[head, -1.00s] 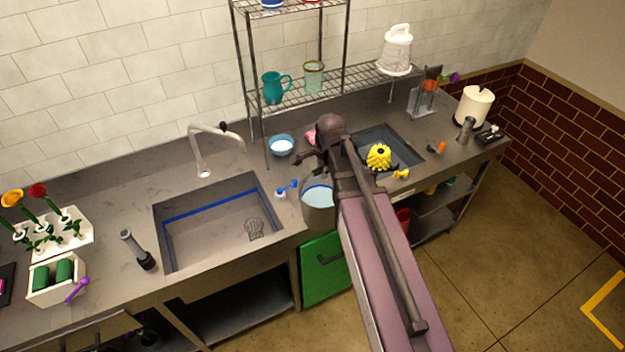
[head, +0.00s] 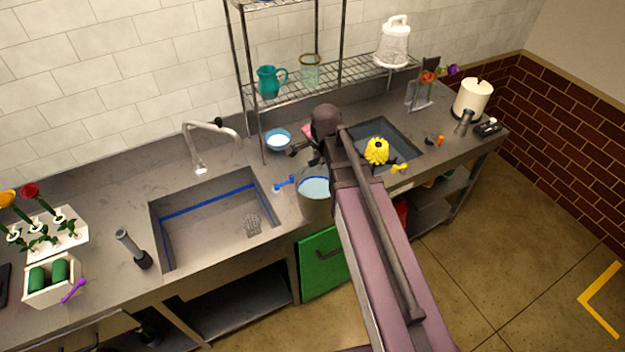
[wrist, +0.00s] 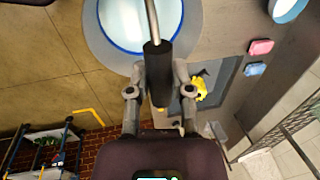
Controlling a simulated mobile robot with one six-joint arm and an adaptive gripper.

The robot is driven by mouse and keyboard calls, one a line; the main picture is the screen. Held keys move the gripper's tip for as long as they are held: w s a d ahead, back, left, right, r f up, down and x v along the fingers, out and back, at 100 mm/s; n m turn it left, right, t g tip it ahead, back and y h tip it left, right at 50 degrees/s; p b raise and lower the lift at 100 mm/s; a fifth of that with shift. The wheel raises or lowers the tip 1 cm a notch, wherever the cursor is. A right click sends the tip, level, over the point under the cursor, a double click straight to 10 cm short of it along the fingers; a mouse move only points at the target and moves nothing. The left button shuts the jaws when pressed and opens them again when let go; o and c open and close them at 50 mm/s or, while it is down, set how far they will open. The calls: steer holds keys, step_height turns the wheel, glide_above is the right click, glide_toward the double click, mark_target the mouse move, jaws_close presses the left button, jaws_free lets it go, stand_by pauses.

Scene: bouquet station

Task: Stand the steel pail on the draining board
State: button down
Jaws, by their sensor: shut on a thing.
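The steel pail (head: 316,211) hangs or stands upright at the counter's front edge, just right of the large sink; I cannot tell whether it touches anything beneath. It has a blue inner rim line and pale liquid inside. In the wrist view the pail (wrist: 94,42) lies beyond my gripper (wrist: 158,80), which is shut on the black grip of the pail's handle (wrist: 158,78). In the head view my arm hides the fingers and part of the pail. A dark grey recessed area (head: 404,156) lies to the right; I cannot tell whether it is the draining board.
A yellow spiky thing (head: 377,151) sits at the dark area. A large sink (head: 205,222) lies left, with a blue-handled item (head: 285,182) by its right edge. A blue bowl (head: 278,139) and wire rack (head: 300,88) stand behind. A green door (head: 321,263) is below.

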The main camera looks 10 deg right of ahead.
steer(key=w+d+f+b, duration=0.1)
steer(key=w+d, duration=0.1)
steer(key=w, duration=1.2)
steer(key=shift+w+d+f, duration=0.2)
steer(key=shift+d, duration=0.1)
steer(key=shift+w+d+f+b, duration=0.1)
steer(key=shift+w+f+b, duration=0.25)
steer(key=shift+f+b, duration=0.65)
steer(key=shift+w+f+b, duration=0.3)
steer(key=shift+f+b, duration=0.5)
steer(key=shift+b, duration=0.25)
steer(key=c, duration=0.5)
jaws_free()
steer(key=shift+s, duration=0.1)
